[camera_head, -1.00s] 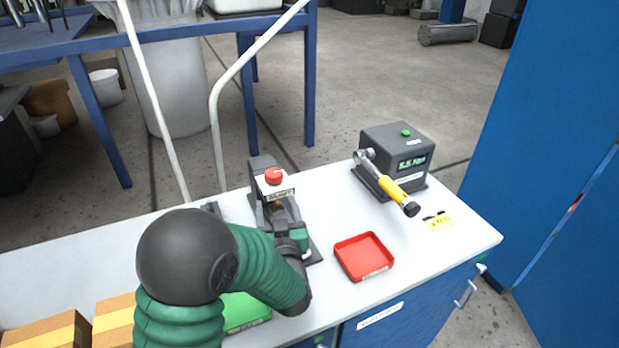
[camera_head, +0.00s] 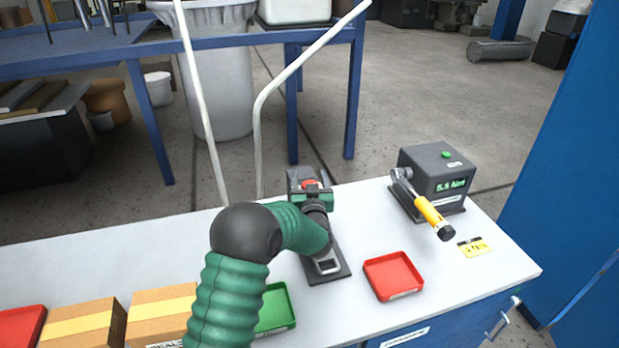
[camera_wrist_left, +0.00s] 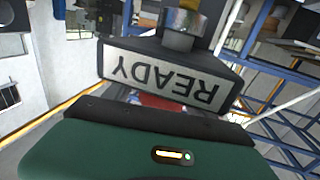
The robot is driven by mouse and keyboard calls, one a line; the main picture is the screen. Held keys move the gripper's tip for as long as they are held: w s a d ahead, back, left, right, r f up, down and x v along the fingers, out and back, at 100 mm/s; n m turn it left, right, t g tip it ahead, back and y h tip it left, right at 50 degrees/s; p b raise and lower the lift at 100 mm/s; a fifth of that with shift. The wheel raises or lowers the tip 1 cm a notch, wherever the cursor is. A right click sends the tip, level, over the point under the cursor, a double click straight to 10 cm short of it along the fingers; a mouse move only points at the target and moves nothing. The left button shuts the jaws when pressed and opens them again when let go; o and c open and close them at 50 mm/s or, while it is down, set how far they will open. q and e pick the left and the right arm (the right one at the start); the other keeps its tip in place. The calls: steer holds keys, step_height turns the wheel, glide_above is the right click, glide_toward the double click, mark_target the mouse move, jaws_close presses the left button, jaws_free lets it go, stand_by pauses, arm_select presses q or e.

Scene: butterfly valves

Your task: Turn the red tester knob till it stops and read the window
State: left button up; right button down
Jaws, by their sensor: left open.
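The red tester knob (camera_head: 311,185) sits on top of the dark tester stand (camera_head: 342,262) on the bench. My left gripper (camera_head: 312,190) is at the knob and hides most of it. The jaws are open; whether they touch the knob cannot be told. In the left wrist view a pale plate (camera_wrist_left: 168,76) reads READY, upside down in the picture. A small patch of the knob's red (camera_wrist_left: 160,102) shows under that plate, above my green gripper body. My right gripper is not in view.
A green tray (camera_head: 276,310) and cardboard boxes (camera_head: 162,312) stand left and front. Bench edge lies in front.

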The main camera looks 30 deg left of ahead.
arm_select(q)
steer(key=shift+d+r, duration=0.1)
steer(key=shift+d, duration=0.1)
steer(key=shift+a, duration=0.35)
steer(key=c, duration=1.3)
steer(key=shift+d, duration=0.1)
steer(key=shift+c, duration=0.3)
